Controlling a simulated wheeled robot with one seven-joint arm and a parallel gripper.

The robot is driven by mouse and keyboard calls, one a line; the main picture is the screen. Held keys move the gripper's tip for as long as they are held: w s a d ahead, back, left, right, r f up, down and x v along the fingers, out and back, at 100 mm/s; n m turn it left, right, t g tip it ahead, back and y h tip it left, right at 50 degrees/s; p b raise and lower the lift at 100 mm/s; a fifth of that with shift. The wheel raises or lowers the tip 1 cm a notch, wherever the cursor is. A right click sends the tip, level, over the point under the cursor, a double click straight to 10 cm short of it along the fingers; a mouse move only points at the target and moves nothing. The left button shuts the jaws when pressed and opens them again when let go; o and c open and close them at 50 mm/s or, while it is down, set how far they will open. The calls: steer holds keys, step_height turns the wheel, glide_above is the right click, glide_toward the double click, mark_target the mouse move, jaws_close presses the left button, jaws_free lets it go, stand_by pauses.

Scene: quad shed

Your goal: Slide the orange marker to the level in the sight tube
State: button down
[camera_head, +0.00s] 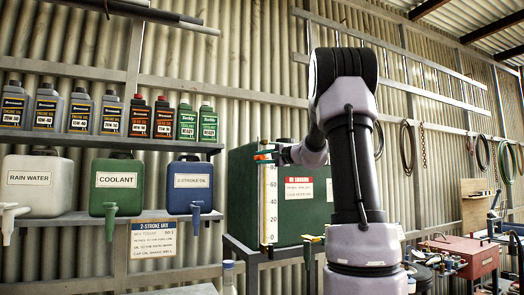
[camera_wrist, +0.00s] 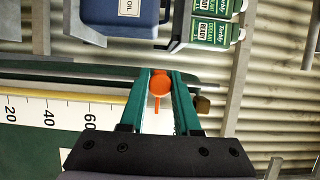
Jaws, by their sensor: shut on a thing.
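The orange marker (camera_wrist: 160,86) sits between the teal fingers of my gripper (camera_wrist: 161,82), which is shut on it. In the head view the orange marker (camera_head: 264,152) shows near the top of the white scale (camera_head: 270,205), with my gripper (camera_head: 263,156) at it. The sight tube (camera_wrist: 60,98) runs along the scale edge and appears sideways in the wrist view, filled with yellow up to where my fingers cover it. The exact liquid level is hidden there. The scale shows 20, 40 and 60; the marker is beyond 60.
The green tank (camera_head: 240,195) carries the scale and a red-and-white sign (camera_head: 299,188). To its left, shelves hold several oil bottles (camera_head: 110,113) and a blue jug (camera_head: 189,185), green jug (camera_head: 116,187) and white jug (camera_head: 38,185). A red box (camera_head: 460,257) stands at right.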

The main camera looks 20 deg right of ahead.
mark_target(262, 166)
step_height(262, 166, down, 4)
steer(key=shift+r, duration=0.2)
steer(key=c, duration=0.6)
jaws_free()
steer(key=v, duration=1.1)
